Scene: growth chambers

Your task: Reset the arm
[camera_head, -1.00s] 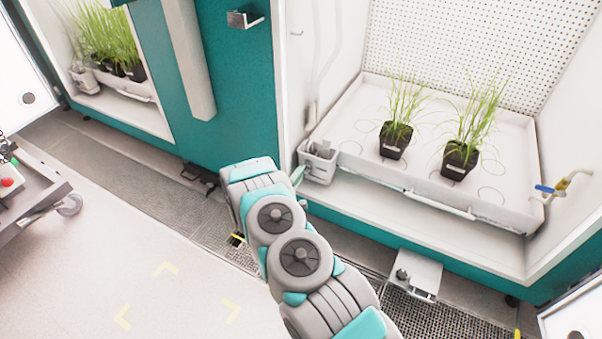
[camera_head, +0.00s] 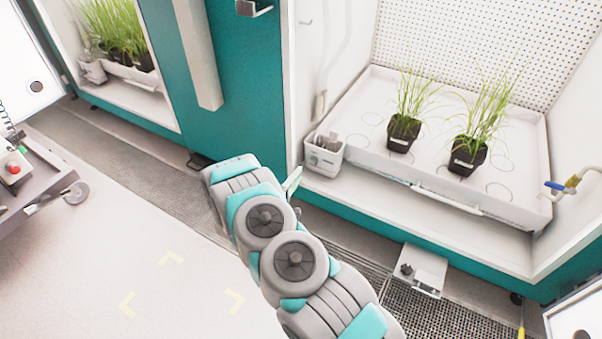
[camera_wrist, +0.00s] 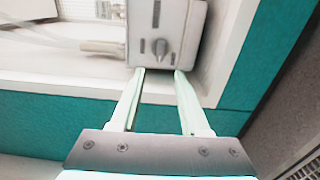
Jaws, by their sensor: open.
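My gripper (camera_wrist: 158,72) is open in the wrist view, its two pale green fingers apart with nothing between them. The rest of my gripper is hidden behind my arm.
A white tray (camera_head: 400,172) with two black pots of grass, left pot (camera_head: 403,132) and right pot (camera_head: 467,155), fills the chamber. A grey cart (camera_head: 50,185) stands at left. The floor (camera_head: 100,265) between is clear.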

